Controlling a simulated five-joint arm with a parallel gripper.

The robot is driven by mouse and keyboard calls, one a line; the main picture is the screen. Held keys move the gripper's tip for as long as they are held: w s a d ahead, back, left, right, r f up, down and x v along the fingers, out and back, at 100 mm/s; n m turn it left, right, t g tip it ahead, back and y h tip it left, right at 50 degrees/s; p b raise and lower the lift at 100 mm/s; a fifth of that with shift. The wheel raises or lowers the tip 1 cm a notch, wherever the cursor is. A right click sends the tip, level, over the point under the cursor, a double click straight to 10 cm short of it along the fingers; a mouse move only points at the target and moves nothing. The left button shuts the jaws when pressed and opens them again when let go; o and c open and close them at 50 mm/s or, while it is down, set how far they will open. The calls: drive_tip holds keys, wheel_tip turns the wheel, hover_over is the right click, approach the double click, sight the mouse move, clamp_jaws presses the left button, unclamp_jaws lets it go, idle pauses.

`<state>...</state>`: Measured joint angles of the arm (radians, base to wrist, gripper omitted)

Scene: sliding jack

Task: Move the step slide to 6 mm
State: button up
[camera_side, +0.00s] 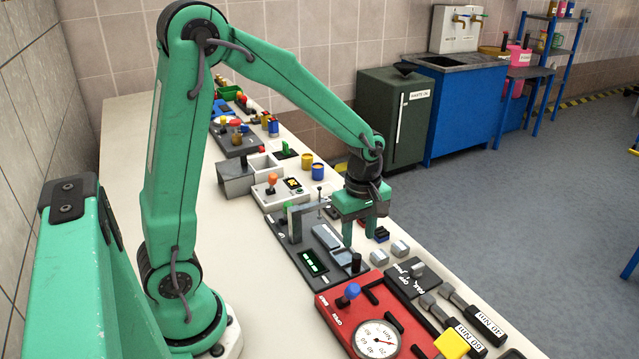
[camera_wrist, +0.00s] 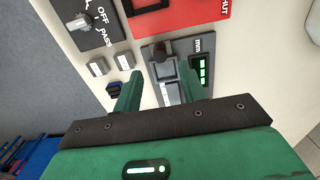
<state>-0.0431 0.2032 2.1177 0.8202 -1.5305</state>
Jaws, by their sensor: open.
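The step slide unit is a dark grey plate (camera_side: 291,249) with a lit green display (camera_side: 313,262); its digits are too small to read. Light grey stepped blocks (camera_side: 328,238) lie on it, with a black knob (camera_side: 356,263) at the near end. In the wrist view the display (camera_wrist: 203,70) is marked mm, and the black knob (camera_wrist: 159,66) shows between my fingers. My gripper (camera_side: 359,241) is open, fingers pointing down over the slide's right side. In the wrist view my gripper (camera_wrist: 159,72) spans the slide, with nothing held. Contact cannot be told.
A red panel with a dial gauge (camera_side: 377,339) and blue-topped lever (camera_side: 348,294) stands in front. A grey switch plate (camera_side: 412,278) and small light grey blocks (camera_side: 379,257) lie to the right. A grey bracket (camera_side: 296,219) rises behind the slide. The bench's left side is clear.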

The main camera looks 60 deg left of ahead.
sight(357, 256)
drive_tip(key=shift+f, duration=0.15)
drive_tip(key=shift+f, duration=3.75)
drive_tip(key=shift+c, duration=0.2)
clamp_jaws()
